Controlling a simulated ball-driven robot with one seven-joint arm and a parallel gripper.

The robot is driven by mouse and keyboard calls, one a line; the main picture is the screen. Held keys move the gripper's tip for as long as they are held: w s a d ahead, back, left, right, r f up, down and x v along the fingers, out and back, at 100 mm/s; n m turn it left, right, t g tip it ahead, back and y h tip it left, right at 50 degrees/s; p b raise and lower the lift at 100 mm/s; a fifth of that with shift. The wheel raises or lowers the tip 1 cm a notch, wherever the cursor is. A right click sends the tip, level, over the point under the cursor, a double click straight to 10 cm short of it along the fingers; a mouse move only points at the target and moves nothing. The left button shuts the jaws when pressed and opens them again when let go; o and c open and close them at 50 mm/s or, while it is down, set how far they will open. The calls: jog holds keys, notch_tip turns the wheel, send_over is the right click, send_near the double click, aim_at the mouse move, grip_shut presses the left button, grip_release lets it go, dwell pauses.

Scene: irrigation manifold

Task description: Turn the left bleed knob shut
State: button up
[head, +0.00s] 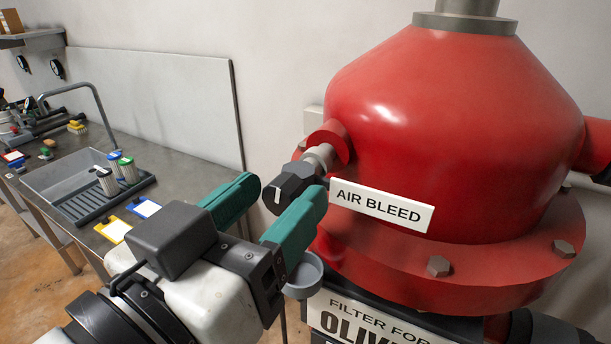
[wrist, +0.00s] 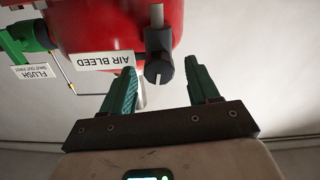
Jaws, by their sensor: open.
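The bleed knob (head: 292,189) is black with a white line on its face, on a grey stem from the red filter vessel (head: 440,140). In the head view the line stands near upright. My gripper (head: 285,188) is open, its two green fingers pointing at the knob. The right finger covers part of it in the head view. In the wrist view the knob (wrist: 159,71) shows between the fingertips of my gripper (wrist: 160,72), with gaps on both sides; I see no contact. How far the fingers reach along it I cannot tell.
An AIR BLEED sign (head: 382,205) sits right of the knob. A small grey cup (head: 303,276) is below my gripper. A bench with a sink (head: 75,172) and several filter cartridges stands at left. A green valve part (wrist: 27,38) with a FLUSH tag shows in the wrist view.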

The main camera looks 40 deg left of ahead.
jog(key=shift+x, duration=0.8)
jog(key=shift+s, duration=0.1)
jog(key=shift+c, duration=0.2)
jog(key=c, duration=1)
